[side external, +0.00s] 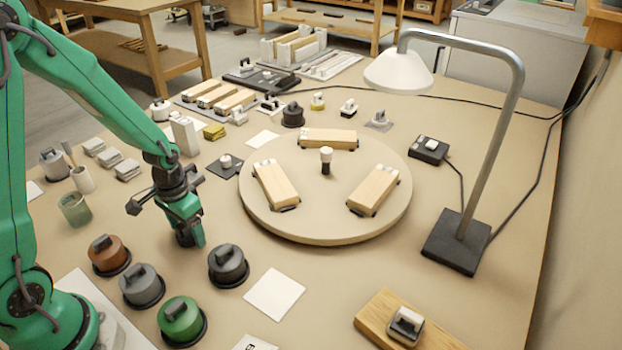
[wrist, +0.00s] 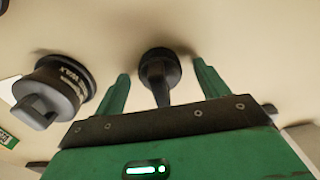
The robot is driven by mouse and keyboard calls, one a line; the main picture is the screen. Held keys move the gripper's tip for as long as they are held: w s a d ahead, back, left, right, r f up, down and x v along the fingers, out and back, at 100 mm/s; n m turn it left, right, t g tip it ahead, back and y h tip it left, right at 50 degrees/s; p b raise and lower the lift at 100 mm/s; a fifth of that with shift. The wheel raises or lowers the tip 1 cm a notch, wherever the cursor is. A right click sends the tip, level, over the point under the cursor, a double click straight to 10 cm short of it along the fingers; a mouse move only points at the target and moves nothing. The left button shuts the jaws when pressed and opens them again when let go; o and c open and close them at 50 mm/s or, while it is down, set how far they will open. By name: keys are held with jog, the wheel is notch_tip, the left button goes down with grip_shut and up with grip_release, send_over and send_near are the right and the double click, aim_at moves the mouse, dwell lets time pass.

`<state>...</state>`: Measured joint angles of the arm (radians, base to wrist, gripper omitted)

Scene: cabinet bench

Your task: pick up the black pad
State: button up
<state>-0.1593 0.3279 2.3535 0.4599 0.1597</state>
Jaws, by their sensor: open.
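A small round black piece with a narrow black stem, which I take to be the black pad (wrist: 160,66), stands on the bench in the wrist view. My gripper (wrist: 160,78) is open, with one green finger on each side of it and a visible gap to both. The stem points back toward my gripper, and its near end meets the dark palm edge in the picture. In the side view my gripper (side external: 190,238) points down, low over the bench left of the round turntable. There the pad is mostly hidden by the fingers.
A dark lidded tin (wrist: 55,90) is close on the left in the wrist view. In the side view, brown (side external: 108,254), grey (side external: 142,286), green (side external: 181,320) and dark (side external: 228,265) tins stand near my gripper. The turntable (side external: 325,222) holds wooden blocks. A lamp (side external: 455,242) stands right.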

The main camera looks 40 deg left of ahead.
jog(key=shift+f, duration=0.2)
dwell(0.4)
jog(key=c, duration=1.1)
